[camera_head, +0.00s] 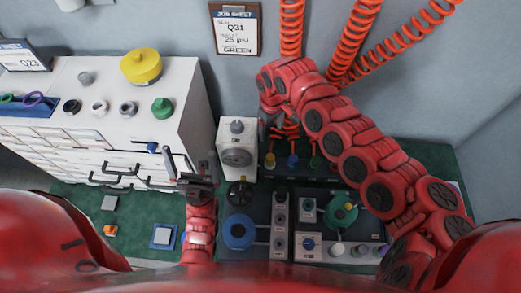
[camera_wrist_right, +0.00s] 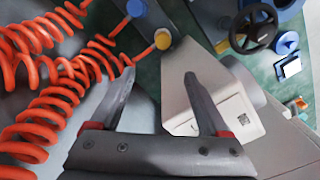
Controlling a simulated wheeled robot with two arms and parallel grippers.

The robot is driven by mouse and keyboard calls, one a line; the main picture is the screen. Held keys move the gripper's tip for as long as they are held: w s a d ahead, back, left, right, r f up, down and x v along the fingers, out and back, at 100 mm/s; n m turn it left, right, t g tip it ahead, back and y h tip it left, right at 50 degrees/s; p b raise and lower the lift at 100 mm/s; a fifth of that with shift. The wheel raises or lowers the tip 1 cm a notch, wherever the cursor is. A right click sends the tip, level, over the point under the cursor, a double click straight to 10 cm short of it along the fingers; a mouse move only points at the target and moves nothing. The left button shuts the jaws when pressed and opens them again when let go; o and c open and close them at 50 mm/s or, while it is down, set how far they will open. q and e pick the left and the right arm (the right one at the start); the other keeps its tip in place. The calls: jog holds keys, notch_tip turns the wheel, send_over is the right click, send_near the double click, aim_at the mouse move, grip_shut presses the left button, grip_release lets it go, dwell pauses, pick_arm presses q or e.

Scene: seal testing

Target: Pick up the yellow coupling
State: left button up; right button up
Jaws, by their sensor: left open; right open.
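The yellow coupling (camera_head: 270,161) hangs at the left end of a row, beside a blue coupling (camera_head: 292,160) and a green one (camera_head: 314,162), below orange coiled hoses. In the right wrist view the yellow coupling (camera_wrist_right: 163,40) shows just beyond my fingertips, between their lines. My right gripper (camera_wrist_right: 159,76) is open and empty, apart from the coupling as far as I can tell. In the head view it is mostly hidden by its own wrist. My left gripper (camera_head: 188,166) is open and empty beside the white cabinet.
A white box-shaped device (camera_head: 237,163) stands close left of the yellow coupling; its body (camera_wrist_right: 205,105) sits behind my right fingers. Coiled hoses (camera_wrist_right: 50,80) crowd the wrist view's left side. The cabinet (camera_head: 150,125) carries a yellow cylinder (camera_head: 141,66) and small parts.

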jog(key=f+b, duration=0.2)
jog(key=b, duration=0.3)
send_over(271, 156)
notch_tip(271, 156, down, 9)
jog(key=shift+w+a+r, duration=0.1)
jog(key=shift+w+a, duration=0.05)
jog(key=shift+f+p, duration=0.35)
jog(key=shift+f, duration=0.25)
jog(key=f, duration=0.3)
jog(key=shift+s+f+p, duration=0.35)
jog(key=shift+w+f, duration=0.1)
jog(key=shift+f, duration=0.6)
grip_shut()
